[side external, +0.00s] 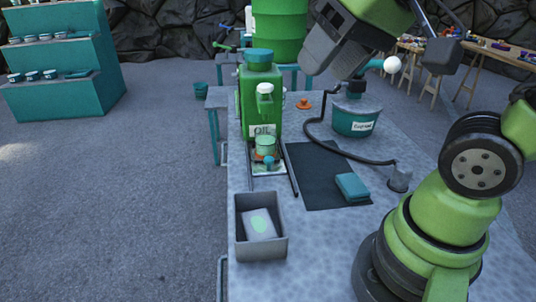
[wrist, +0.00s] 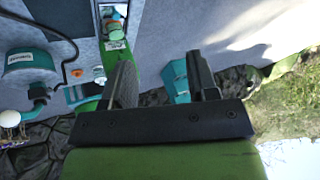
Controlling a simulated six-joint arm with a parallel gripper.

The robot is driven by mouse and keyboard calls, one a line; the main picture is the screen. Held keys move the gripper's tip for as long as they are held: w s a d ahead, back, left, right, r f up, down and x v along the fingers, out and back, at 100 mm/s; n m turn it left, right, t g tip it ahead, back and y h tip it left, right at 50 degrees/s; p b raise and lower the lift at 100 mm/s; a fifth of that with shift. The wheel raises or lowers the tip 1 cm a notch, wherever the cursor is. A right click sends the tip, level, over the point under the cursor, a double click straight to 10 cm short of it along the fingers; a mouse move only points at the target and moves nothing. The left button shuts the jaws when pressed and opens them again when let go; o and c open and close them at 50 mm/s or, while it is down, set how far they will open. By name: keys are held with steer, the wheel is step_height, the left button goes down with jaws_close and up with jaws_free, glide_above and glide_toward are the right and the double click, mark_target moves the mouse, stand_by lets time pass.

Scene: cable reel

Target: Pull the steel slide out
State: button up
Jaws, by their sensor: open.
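In the side view, a small pale metal plate (side external: 268,170), which looks like the steel slide, lies at the foot of the green oil container (side external: 260,100), between two dark rails. A green cup (side external: 265,146) and a teal knob with orange by it (side external: 268,160) stand at the plate and hide part of it. My gripper (wrist: 160,78) is open and empty in the wrist view, its two dark fingers wide apart. In the side view my wrist is at the top right, well above the bench and apart from the plate; the fingers are not clear there.
A grey open box (side external: 261,252) holding a pale block stands at the bench's near edge. A dark mat (side external: 325,190) with a teal block (side external: 352,187) lies right of the rails. A teal bucket (side external: 355,118) and a black hose (side external: 330,148) are behind. An orange knob (side external: 304,104) sits farther back.

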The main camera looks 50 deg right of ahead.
steer(key=w+d+f+g+h, duration=0.1)
steer(key=w+d+f+g, duration=0.15)
steer(key=w, duration=0.65)
steer(key=n+g, duration=0.2)
steer(key=g, duration=0.2)
glide_above(269, 157)
step_height(269, 157, down, 16)
steer(key=shift+h, duration=0.3)
step_height(269, 157, down, 10)
steer(key=shift+a+f, duration=0.1)
steer(key=shift+f, duration=0.1)
jaws_close()
steer(key=shift+s+a, duration=3.2)
steer(key=shift+a, duration=0.05)
